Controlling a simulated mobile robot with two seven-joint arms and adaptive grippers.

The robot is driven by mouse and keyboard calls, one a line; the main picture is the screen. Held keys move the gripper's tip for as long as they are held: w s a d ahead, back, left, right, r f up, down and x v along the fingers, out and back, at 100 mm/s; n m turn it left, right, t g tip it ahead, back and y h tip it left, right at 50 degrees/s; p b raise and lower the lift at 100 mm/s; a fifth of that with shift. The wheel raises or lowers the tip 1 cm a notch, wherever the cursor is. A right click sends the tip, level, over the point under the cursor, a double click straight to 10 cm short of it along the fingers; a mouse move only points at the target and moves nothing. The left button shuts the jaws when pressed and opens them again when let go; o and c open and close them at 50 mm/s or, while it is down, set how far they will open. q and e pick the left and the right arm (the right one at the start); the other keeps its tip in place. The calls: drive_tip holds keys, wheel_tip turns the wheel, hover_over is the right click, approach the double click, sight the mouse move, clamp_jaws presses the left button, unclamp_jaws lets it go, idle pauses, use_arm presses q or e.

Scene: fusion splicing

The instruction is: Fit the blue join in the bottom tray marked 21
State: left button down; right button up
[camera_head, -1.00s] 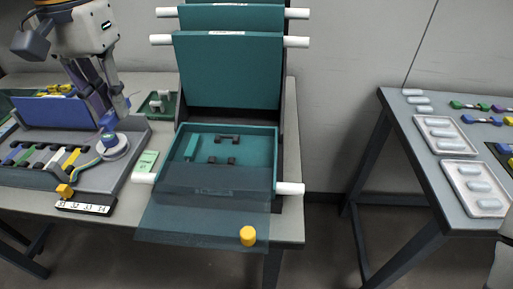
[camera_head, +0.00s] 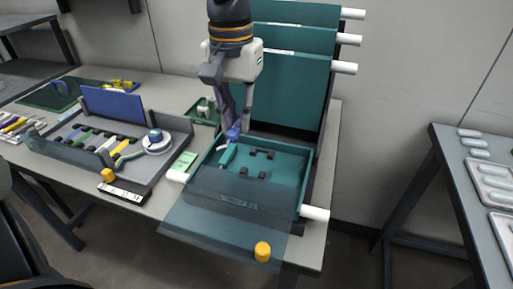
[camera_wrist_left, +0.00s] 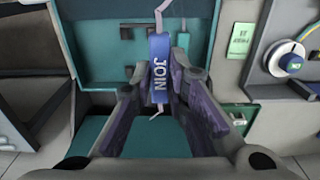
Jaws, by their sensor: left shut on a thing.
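My left gripper (camera_head: 233,132) is shut on the blue join (camera_wrist_left: 159,68), a small blue block lettered JOIN with thin pale strands at both ends. The blue join also shows in the head view (camera_head: 233,134). The gripper holds it above the left rear part of the bottom tray (camera_head: 308,180), which is teal, lies open and has a clear cover hanging at its front. Dark clips (camera_head: 262,153) and a teal strip (camera_head: 228,156) are inside. No number 21 is legible. My right gripper is out of view.
Several teal trays (camera_head: 290,85) stand tilted up behind, with white rollers at their sides. A yellow knob (camera_head: 262,251) is at the cover's front. Left stand a grey work unit (camera_head: 180,130) with a round white spool (camera_head: 157,142), and a green card (camera_head: 184,161).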

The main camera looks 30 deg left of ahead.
use_arm(q)
hover_over(258, 165)
wheel_tip(258, 165, down, 6)
drive_tip(key=shift+a+r, duration=0.1)
drive_tip(key=shift+r, duration=0.15)
wheel_tip(258, 165, down, 3)
drive_tip(key=shift+b, duration=0.4)
drive_tip(key=shift+r, duration=0.1)
drive_tip(key=shift+f, duration=0.6)
drive_tip(key=c, duration=1.6)
unclamp_jaws()
